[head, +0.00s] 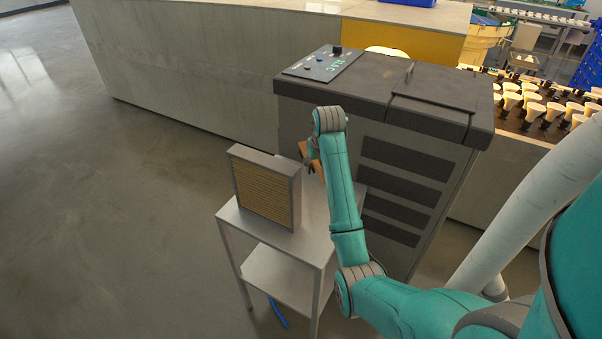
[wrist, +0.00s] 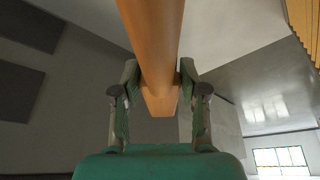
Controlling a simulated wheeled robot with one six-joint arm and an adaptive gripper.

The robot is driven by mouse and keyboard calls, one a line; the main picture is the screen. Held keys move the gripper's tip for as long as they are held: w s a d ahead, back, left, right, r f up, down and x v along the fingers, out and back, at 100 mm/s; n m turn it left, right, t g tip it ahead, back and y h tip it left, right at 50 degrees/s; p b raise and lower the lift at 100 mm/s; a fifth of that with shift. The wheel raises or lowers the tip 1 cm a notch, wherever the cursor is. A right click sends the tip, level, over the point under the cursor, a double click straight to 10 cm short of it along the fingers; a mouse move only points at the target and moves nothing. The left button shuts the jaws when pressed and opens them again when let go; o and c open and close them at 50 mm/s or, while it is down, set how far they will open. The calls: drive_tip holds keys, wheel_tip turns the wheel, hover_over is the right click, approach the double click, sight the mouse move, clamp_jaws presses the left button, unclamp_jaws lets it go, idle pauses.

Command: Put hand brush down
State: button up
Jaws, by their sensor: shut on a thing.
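The hand brush shows as an orange-brown wooden handle (wrist: 155,50) in the wrist view, running from the top edge down between the fingers. My gripper (wrist: 155,95) is shut on this handle, with a finger on each side. In the head view, the brown handle (head: 307,152) shows beside my gripper (head: 311,166), above the right part of the small grey table (head: 318,236). My arm covers part of it. The brush's bristles are not visible, and I cannot tell whether the brush touches the tabletop.
A grey-framed filter with a pleated tan face (head: 267,188) stands upright on the table, left of my gripper. A dark grey cabinet (head: 395,180) with vents and a control panel (head: 323,63) stands close behind. A blue item (head: 279,312) lies under the table. Floor at left is clear.

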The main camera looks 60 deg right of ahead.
wheel_tip(320, 180, down, 6)
drive_tip(key=shift+w+d+r, duration=0.1)
drive_tip(key=shift+w+d, duration=0.05)
drive_tip(key=shift+f, duration=2.05)
drive_tip(key=shift+f, duration=0.1)
drive_tip(key=o, duration=1.2)
drive_tip(key=v, duration=1.2)
